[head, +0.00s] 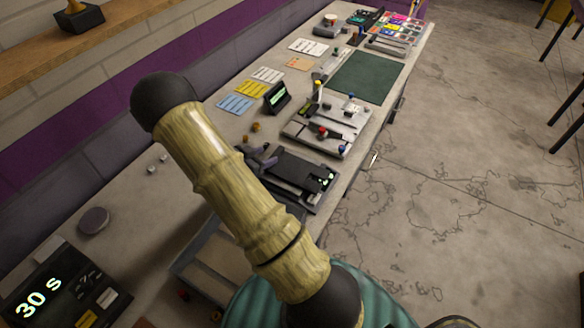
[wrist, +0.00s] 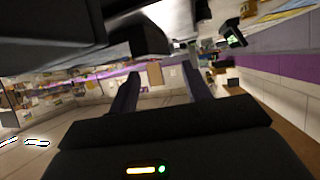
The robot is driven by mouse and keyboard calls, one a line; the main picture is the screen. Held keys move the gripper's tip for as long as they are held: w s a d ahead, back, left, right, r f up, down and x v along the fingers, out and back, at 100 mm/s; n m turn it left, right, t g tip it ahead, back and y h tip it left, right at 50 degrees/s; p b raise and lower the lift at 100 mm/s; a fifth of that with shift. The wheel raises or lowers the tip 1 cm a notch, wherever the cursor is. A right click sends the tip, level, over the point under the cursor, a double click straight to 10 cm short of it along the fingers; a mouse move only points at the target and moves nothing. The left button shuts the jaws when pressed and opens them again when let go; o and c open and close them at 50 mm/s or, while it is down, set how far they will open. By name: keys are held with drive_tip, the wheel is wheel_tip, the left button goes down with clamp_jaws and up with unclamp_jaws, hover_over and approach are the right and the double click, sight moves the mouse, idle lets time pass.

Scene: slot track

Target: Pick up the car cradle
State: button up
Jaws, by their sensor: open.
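I cannot tell for certain which thing is the car cradle. A low black fixture (head: 292,172) with pale rails and small green lights lies on the bench in the head view, right of my arm. Beyond it is a grey plate (head: 348,128) with a dark block and coloured knobs. My gripper (head: 264,156) shows partly from behind my arm, beside the black fixture. In the wrist view its two fingers (wrist: 160,92) are apart with nothing between them. Large dark shapes fill the top left of that view, close to the camera.
A small black display (head: 277,97), several coloured cards and a green mat (head: 366,77) lie farther along the bench (head: 140,215). A timer reading 30 s (head: 62,292) is at the lower left. The wall runs along the left side. Open floor lies to the right.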

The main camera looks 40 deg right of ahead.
sight(276, 153)
drive_tip(key=shift+d+f+p, duration=0.2)
drive_tip(key=shift+d+p, duration=0.1)
drive_tip(key=shift+d, duration=0.2)
drive_tip(key=shift+f+p+x, duration=0.2)
drive_tip(key=shift+p+x, duration=0.5)
drive_tip(key=shift+x, duration=1.3)
drive_tip(key=shift+w+f, duration=0.1)
drive_tip(key=shift+c, duration=0.2)
